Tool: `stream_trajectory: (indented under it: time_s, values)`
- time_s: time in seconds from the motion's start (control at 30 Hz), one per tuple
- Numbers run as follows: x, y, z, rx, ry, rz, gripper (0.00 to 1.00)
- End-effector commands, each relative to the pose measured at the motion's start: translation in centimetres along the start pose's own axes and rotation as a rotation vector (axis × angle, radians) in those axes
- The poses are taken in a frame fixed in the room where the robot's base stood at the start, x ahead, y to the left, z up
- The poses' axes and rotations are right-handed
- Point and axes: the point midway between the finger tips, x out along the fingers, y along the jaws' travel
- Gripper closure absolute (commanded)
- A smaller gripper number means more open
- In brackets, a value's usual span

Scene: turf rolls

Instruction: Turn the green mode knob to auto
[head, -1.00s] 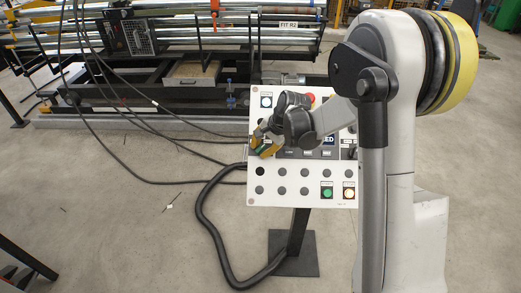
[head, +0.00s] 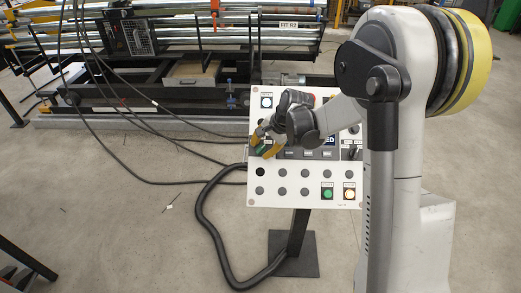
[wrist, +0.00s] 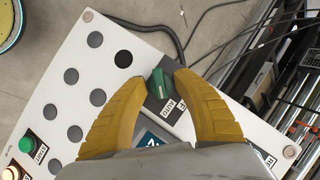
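The green mode knob (wrist: 159,84) sits on a white control panel (wrist: 62,52), with an AUTO label just below it in the wrist view. My gripper (wrist: 160,80) has its two yellow fingers on either side of the knob. The fingers are apart; a gap shows between the knob and the right finger, and the left finger is very close to it. I cannot tell whether it touches. In the head view my gripper (head: 262,149) is at the panel's left side, with a bit of green between the fingers.
The panel (head: 252,181) stands on a dark post and carries several round grey buttons, a lit green button (head: 327,193) and a lit amber button (head: 349,194). A thick black hose (head: 203,215) loops from its left. A machine with metal tubes stands behind. Floor at left is mostly clear.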

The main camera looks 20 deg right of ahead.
Motion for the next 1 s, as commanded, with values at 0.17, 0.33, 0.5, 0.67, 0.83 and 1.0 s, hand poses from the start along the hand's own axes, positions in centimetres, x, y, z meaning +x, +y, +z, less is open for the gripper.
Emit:
stream_trajectory:
  time_s: [0.17, 0.33, 0.5, 0.67, 0.83, 1.0]
  values:
    - [-3.8, 0.1, 0.0, 0.0, 0.0, 0.001, 0.66]
    - [-7.6, 0.1, 0.0, 0.001, 0.0, 0.001, 0.66]
    - [-10.0, 0.1, 0.0, 0.001, 0.0, 0.001, 0.66]
    - [-10.8, 0.1, 0.0, 0.001, 0.0, 0.0, 0.66]
    - [-10.9, 0.0, 0.0, 0.0, 0.0, 0.0, 0.66]
    - [-10.9, 0.0, 0.0, 0.0, 0.0, 0.001, 0.66]
